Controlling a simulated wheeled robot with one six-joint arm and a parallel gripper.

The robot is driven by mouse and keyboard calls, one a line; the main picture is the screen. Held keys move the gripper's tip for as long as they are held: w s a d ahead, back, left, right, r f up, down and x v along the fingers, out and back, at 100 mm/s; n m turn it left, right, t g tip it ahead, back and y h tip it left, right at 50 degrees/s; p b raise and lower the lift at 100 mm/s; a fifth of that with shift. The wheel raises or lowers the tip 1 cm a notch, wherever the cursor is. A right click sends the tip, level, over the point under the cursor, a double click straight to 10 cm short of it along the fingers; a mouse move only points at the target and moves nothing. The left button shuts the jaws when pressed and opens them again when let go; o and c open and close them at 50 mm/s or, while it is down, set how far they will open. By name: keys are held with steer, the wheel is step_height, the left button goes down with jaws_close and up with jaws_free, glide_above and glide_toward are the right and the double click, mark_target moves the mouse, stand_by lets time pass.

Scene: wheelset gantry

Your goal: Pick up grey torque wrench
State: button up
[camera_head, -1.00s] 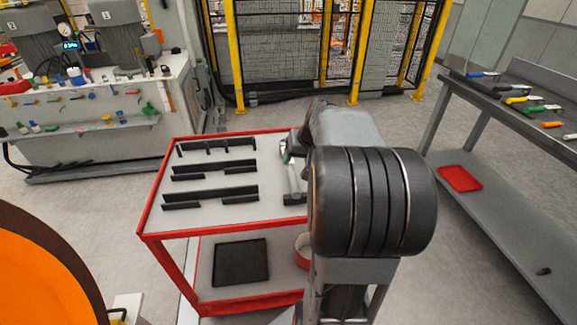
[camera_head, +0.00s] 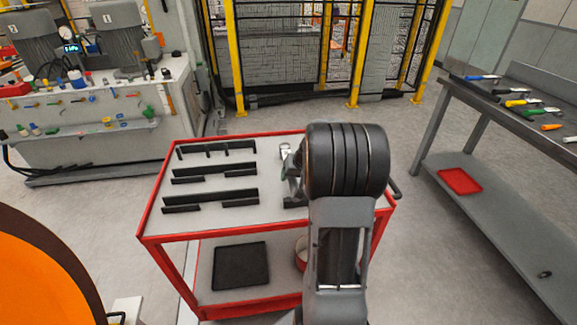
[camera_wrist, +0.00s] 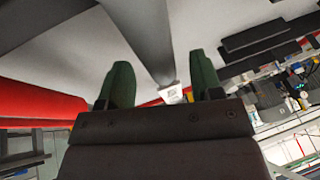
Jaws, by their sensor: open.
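A long grey bar (camera_wrist: 150,45), which looks like the grey torque wrench, runs from the top of the wrist view down to a pale end piece between my fingers. My gripper (camera_wrist: 160,65) is open, with one dark green finger on each side of the bar. I see a gap on both sides, and cannot tell how far the bar is below the fingertips. In the head view my arm hides most of the trolley's right side.
The red-edged trolley (camera_head: 152,205) carries several black slotted holders (camera_head: 210,197) on its left half, with bare top around them. A black tray (camera_head: 241,266) lies on its lower shelf. A workbench (camera_head: 500,100) with several coloured-handled tools stands right. Yellow-posted fencing (camera_head: 353,60) is behind.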

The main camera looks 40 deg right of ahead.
steer(key=shift+x, duration=1.05)
steer(key=shift+c, duration=0.2)
steer(key=shift+r, duration=0.1)
steer(key=c, duration=1.1)
